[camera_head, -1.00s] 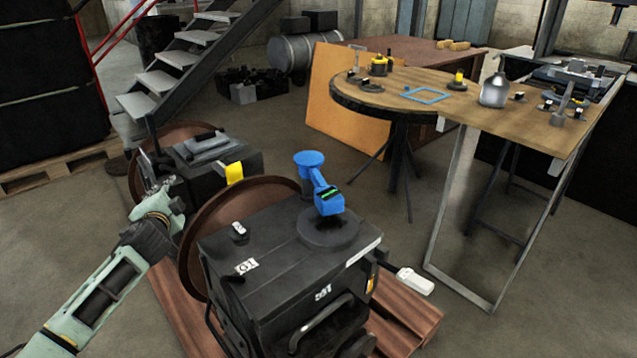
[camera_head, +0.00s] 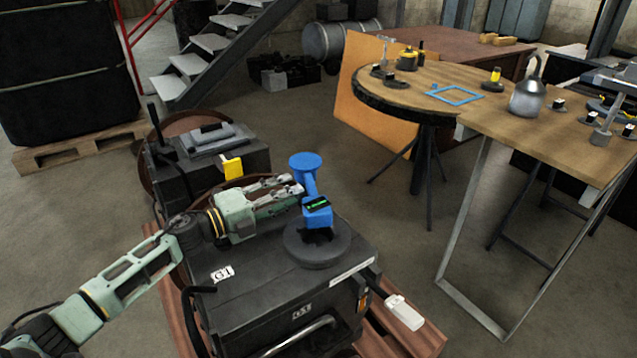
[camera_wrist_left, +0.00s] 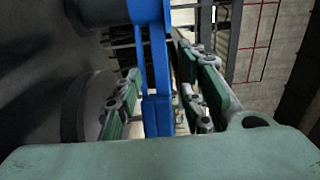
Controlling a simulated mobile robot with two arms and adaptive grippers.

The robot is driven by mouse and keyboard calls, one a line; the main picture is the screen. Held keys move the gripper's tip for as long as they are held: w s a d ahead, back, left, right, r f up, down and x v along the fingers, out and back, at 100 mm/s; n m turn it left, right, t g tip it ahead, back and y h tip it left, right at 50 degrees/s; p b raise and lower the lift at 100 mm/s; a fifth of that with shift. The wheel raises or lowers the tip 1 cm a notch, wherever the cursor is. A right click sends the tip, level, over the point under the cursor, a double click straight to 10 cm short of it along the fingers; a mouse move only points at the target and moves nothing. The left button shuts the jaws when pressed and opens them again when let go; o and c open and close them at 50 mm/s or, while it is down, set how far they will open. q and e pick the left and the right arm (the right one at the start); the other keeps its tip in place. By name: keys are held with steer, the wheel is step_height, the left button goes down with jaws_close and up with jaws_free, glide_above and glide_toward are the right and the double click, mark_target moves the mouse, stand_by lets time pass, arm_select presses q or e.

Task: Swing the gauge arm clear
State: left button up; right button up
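The blue gauge arm (camera_head: 311,184) stands on a dark round base (camera_head: 318,246) on top of the black engine block (camera_head: 270,285). It has a round blue head (camera_head: 305,160) and a box with a green-lit display (camera_head: 316,207). My left gripper (camera_head: 293,187) reaches in from the left, its fingertips at the gauge arm just below the head. In the left wrist view, the blue bar (camera_wrist_left: 155,80) lies between the two spread fingers, with gaps visible beside it; contact cannot be made out. My right gripper is not in view.
A second black unit with a yellow part (camera_head: 231,168) stands behind my left forearm. A white block (camera_head: 404,312) sticks out at the engine's right side. A wooden table (camera_head: 470,105) with a bottle (camera_head: 528,98) and tools stands right. Floor between engine and table is clear.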

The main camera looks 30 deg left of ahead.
mark_target(311, 186)
arm_select(q)
steer(key=shift+x, duration=3.5)
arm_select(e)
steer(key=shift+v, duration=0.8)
arm_select(q)
jaws_close()
